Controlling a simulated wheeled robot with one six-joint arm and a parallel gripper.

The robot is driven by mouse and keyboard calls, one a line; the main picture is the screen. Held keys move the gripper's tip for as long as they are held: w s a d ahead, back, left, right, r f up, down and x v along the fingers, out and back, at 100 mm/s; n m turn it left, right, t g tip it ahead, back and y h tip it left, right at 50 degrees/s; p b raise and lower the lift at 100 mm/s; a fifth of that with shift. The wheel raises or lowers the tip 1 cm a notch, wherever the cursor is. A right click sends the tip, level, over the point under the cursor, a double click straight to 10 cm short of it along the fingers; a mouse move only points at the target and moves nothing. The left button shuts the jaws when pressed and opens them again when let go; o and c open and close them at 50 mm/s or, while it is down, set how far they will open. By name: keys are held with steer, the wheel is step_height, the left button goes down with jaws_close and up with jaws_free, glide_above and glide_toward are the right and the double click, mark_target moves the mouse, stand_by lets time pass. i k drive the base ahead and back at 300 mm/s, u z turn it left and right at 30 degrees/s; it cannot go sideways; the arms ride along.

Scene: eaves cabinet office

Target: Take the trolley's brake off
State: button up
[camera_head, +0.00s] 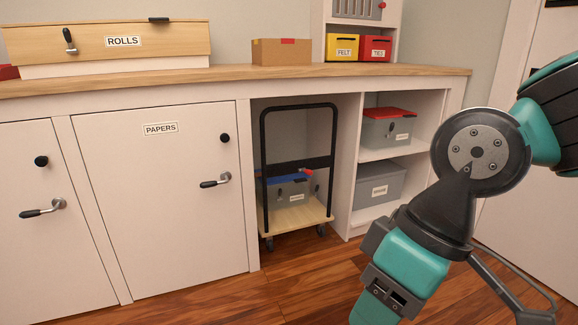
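The trolley (298,217) stands in the open bay under the counter, with a pale wooden deck, dark castors and a tall black push frame (299,106) towards me. A small red lever (308,172) shows at the frame's crossbar, and it may be the brake; its exact setting is too small to tell. A grey box with a blue lid (288,187) appears to rest on the deck behind the frame. My arm fills the right side, well apart from the trolley. No fingertips can be made out, so the opening of my gripper cannot be told.
The PAPERS cupboard door (160,200) with its lever handle is left of the bay. Shelves right of it hold a red-lidded box (387,130) and a grey box (378,187). A brown carton (281,52) stands on the counter. The wooden floor (315,268) before the trolley is clear.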

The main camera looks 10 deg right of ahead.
mark_target(309, 172)
steer(key=u, duration=0.2)
steer(key=i, duration=0.75)
steer(key=z, duration=0.45)
steer(key=i, duration=0.75)
steer(key=z, duration=0.55)
